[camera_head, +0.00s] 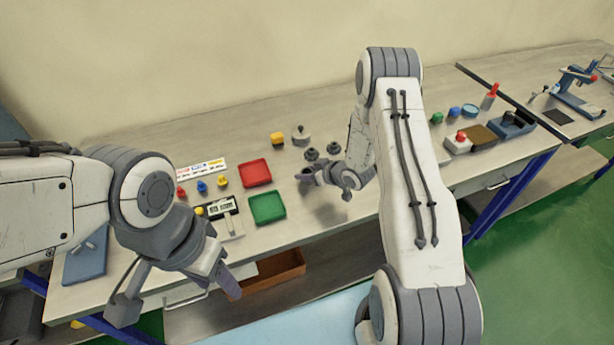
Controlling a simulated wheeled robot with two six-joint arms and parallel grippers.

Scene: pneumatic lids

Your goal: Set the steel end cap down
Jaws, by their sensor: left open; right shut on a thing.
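My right gripper (309,176) is over the middle of the workbench (350,222), above a dark shadow on the top. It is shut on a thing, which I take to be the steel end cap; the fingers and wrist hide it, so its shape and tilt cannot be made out. A grey round piece with a dark knob (300,135) stands just behind the gripper. Two small dark fittings (311,154) stand close to the fingers. My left gripper (229,286) is open and points down in front of the bench edge, apart from the bench objects.
A red tray (256,173) and a green tray (267,208) lie left of the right gripper. A yellow piece (278,139) stands behind them. Small coloured knobs (202,187) sit further left. Bare bench lies in front of the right gripper.

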